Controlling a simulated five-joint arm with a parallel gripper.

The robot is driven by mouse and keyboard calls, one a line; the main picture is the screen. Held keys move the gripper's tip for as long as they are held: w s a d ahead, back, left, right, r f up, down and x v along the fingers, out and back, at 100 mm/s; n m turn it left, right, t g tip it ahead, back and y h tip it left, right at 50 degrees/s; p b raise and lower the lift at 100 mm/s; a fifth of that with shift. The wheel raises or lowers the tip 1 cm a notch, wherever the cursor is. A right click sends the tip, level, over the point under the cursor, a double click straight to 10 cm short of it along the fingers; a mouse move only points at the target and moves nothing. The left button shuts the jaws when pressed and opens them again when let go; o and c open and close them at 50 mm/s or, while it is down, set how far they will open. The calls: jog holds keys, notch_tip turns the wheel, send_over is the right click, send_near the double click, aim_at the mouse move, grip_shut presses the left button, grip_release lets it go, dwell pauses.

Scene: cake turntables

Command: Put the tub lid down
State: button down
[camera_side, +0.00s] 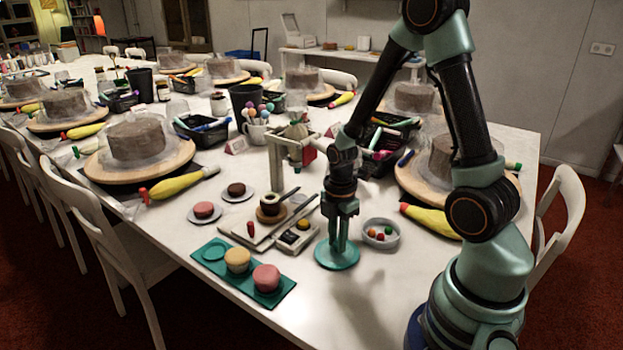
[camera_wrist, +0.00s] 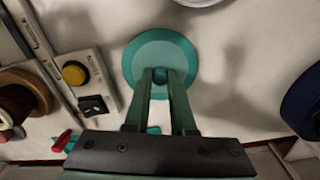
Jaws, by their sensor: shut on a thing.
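The tub lid is a round teal disc (camera_side: 337,257) with a small knob; the wrist view also shows it below the fingers (camera_wrist: 150,50). My gripper (camera_side: 339,240) points straight down and is shut on the lid's knob, seen between the fingers in the wrist view (camera_wrist: 161,76). The lid is level, at or just above the white table; I cannot tell whether it touches. An open, pale round tub (camera_side: 380,234) with several coloured balls stands right of the lid, apart from it. Only its edge shows in the wrist view (camera_wrist: 200,2).
A yellow piping bag (camera_side: 432,221) lies at the right. Bare table (camera_side: 335,300) lies in front of the lid.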

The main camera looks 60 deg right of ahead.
jog(key=shift+f, duration=0.1)
jog(key=c, duration=0.8)
grip_release()
jog(key=shift+o, duration=0.2)
notch_tip(320, 180, up, 12)
jog(key=s+a+r+m+t, duration=0.1)
jog(key=a+r+m+t, duration=0.4)
jog(key=a+r+m, duration=0.4)
jog(key=shift+s+a+r+m+t, duration=0.35)
jog(key=shift+r+m, duration=0.75)
jog(key=shift+m, duration=1.9)
jog(key=shift+w, duration=0.1)
